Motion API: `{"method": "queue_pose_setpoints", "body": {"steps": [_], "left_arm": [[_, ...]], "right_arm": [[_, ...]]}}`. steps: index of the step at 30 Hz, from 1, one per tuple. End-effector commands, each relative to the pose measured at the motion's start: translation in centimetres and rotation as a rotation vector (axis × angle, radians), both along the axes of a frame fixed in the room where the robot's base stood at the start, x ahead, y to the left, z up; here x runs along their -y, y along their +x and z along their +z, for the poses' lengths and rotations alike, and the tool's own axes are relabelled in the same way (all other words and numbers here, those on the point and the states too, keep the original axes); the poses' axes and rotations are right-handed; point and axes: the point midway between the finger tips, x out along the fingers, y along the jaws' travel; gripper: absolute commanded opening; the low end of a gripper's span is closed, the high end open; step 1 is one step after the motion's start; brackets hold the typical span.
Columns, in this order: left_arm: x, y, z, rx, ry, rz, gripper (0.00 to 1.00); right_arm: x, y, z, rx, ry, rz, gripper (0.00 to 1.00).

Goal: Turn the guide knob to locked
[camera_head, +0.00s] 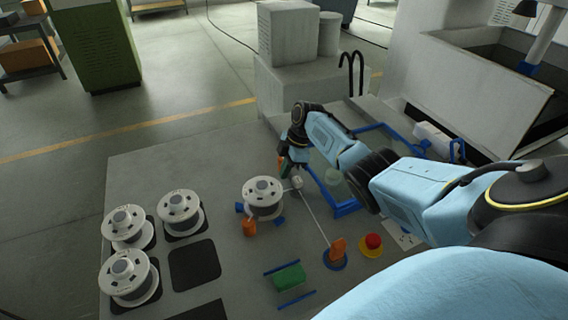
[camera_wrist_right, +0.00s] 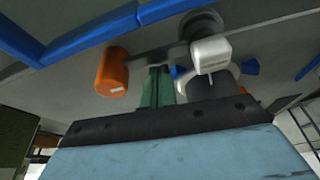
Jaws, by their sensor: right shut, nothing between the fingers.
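In the right wrist view an orange round knob (camera_wrist_right: 112,72) with a pale mark stands left of my fingers, apart from them. A white block (camera_wrist_right: 210,52) shows just right of the fingertips. My right gripper (camera_head: 285,168) hangs over the far side of the bench in the head view; its green fingers (camera_wrist_right: 157,86) are shut and empty. A small orange piece (camera_head: 281,162) shows beside the fingers in the head view; I cannot tell whether it is the same knob. The white wire guide (camera_head: 297,183) sits just below the gripper there. My left gripper is out of view.
A wire spool (camera_head: 263,197) stands beside the guide, and several spools stand at the left. An orange lever (camera_head: 337,249), a red button (camera_head: 373,241) and a green block (camera_head: 289,277) are nearer. A blue frame (camera_head: 345,209) lies under my right arm.

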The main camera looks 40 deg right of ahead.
Motion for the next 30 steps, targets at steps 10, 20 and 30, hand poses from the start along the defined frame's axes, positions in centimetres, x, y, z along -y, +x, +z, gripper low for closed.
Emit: {"method": "queue_pose_setpoints", "body": {"steps": [10,20,30], "left_arm": [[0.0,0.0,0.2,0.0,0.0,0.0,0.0],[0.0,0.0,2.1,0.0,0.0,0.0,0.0],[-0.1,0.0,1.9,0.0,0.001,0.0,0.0]], "right_arm": [[-0.2,0.0,0.0,0.0,0.0,0.0,0.0],[-2.9,0.6,1.8,0.005,-0.005,-0.005,0.0],[-0.9,-0.1,8.0,0.003,-0.003,-0.004,0.0]]}}
